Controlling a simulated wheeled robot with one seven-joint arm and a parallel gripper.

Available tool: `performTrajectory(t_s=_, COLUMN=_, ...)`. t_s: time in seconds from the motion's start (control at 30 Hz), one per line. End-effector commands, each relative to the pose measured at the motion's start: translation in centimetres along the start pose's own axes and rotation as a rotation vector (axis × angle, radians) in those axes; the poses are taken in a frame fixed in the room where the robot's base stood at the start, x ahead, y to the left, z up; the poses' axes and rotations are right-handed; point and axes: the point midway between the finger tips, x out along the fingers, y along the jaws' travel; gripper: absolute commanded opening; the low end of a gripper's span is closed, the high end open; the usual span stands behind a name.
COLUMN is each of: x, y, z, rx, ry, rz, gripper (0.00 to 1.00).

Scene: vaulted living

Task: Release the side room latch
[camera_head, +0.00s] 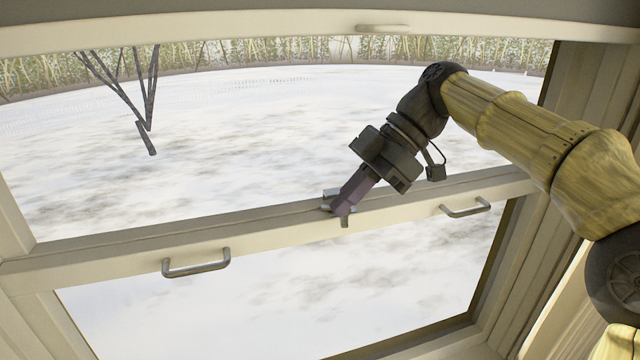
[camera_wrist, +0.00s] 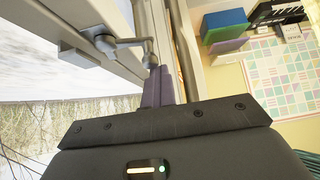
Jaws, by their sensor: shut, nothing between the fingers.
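The window latch (camera_head: 345,221) is a small grey metal fitting on the meeting rail (camera_head: 250,222) of a sash window, mostly hidden behind my gripper in the head view. In the wrist view the latch (camera_wrist: 122,45) shows a round pivot and a lever reaching right, with a downturned tip. A grey catch (camera_wrist: 78,54) sits beside it on the neighbouring rail. My gripper (camera_head: 343,206) points down at the latch, its dark purple fingers together and empty. In the wrist view the fingertips (camera_wrist: 157,72) are close by the lever's tip; I cannot tell whether they touch.
Two metal pull handles stand out from the lower sash, one at the left (camera_head: 196,263) and one at the right (camera_head: 466,208). The window frame's right post (camera_head: 590,100) is near my arm. The wrist view also shows a wall chart (camera_wrist: 285,80) and coloured boxes (camera_wrist: 224,25).

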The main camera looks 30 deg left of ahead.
Motion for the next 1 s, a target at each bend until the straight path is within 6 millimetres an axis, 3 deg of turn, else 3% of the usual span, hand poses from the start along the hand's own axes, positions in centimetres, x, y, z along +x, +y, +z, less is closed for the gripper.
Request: performTrajectory(t_s=1.0, x=0.1, y=-1.6, z=-0.1, rx=0.002, ry=0.000, rz=0.002, gripper=0.00)
